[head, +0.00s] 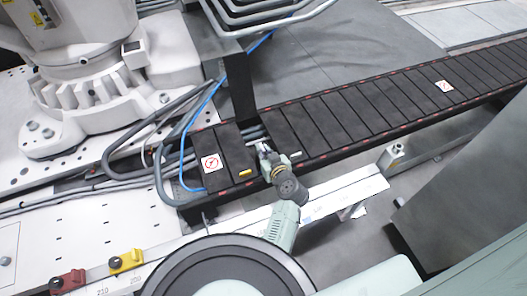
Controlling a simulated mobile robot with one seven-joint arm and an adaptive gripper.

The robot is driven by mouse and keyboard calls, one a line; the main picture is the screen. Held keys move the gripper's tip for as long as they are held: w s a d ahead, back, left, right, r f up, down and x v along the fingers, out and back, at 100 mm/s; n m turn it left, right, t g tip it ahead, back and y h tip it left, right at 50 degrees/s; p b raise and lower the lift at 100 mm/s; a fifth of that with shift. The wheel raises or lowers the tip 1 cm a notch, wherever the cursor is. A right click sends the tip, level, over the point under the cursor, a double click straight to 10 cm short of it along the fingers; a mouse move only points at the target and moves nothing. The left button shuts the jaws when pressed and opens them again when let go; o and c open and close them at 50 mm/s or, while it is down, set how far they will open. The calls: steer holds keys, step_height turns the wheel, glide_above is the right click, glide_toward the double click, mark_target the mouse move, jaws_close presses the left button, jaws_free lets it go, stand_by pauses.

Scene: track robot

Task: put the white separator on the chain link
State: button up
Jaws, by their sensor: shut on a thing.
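The black cable chain (355,112) runs from the lower left to the upper right. One of its links is uncovered (252,131), with grey cables showing inside it. My gripper (265,153) is over the near side of this open link, shut on a small pale piece that looks like the white separator (263,146). The piece is tiny here and partly hidden by the fingers. I cannot tell whether it touches the link. Another small white piece (297,155) shows at the chain's near edge, just right of my gripper.
A yellow piece (245,172) lies on the chain's near edge, left of my gripper. Blue and grey cables (190,125) loop at the chain's left end. A dark upright post (240,88) stands just behind the open link. A white rail (345,192) runs along the near side.

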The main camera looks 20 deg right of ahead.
steer(key=shift+f, duration=0.2)
steer(key=shift+f, duration=0.1)
steer(key=shift+f+b, duration=0.3)
steer(key=shift+b, duration=0.2)
